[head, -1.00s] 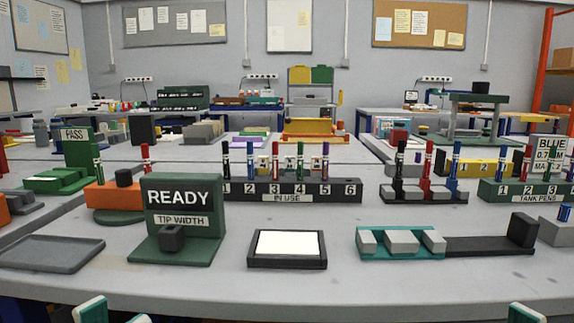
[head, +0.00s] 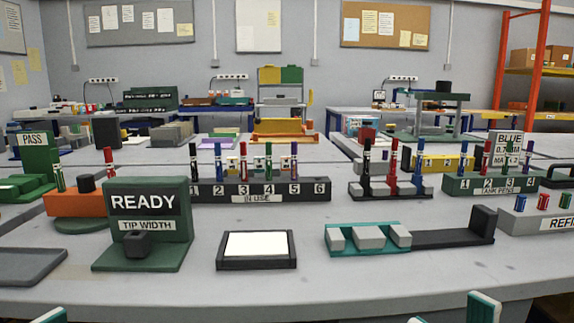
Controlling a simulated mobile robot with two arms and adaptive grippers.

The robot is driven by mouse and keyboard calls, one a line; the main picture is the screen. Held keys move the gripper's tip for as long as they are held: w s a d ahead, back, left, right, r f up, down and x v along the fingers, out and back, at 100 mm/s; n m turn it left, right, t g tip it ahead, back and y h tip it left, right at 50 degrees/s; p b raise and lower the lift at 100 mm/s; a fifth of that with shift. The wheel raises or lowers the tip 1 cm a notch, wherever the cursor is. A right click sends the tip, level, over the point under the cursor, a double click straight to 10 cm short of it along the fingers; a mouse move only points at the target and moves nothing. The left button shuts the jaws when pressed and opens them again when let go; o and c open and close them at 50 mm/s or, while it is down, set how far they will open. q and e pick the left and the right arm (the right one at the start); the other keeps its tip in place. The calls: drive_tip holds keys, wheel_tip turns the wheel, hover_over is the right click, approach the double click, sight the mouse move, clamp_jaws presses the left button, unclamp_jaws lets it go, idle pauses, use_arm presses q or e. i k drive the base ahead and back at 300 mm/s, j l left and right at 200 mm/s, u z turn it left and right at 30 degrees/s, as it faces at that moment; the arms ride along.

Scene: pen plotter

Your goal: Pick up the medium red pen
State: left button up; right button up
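Several red pens stand upright: one in slot 3 of the black IN USE rack (head: 243,163), one in the middle of the black pen stand (head: 393,163), one at the orange block (head: 109,158) and one in the green TANK PENS rack (head: 527,157). I cannot tell from their look which is the medium one. My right gripper (head: 450,313) shows two separated fingertips at the bottom edge, open and empty. My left gripper (head: 50,315) shows one fingertip at the bottom left; the rest is cut off. Both are well short of the pens.
A green READY TIP WIDTH sign block (head: 150,207), a black-framed white pad (head: 257,249) and a teal-and-black fixture (head: 408,236) stand in front of the racks. A grey REFILL block (head: 548,219) is at right. The table's front strip (head: 300,290) is clear.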

sight(243, 146)
drive_tip(key=z, duration=1.9)
drive_tip(key=u, duration=1.95)
drive_tip(key=k+u, duration=0.1)
drive_tip(key=k, duration=0.4)
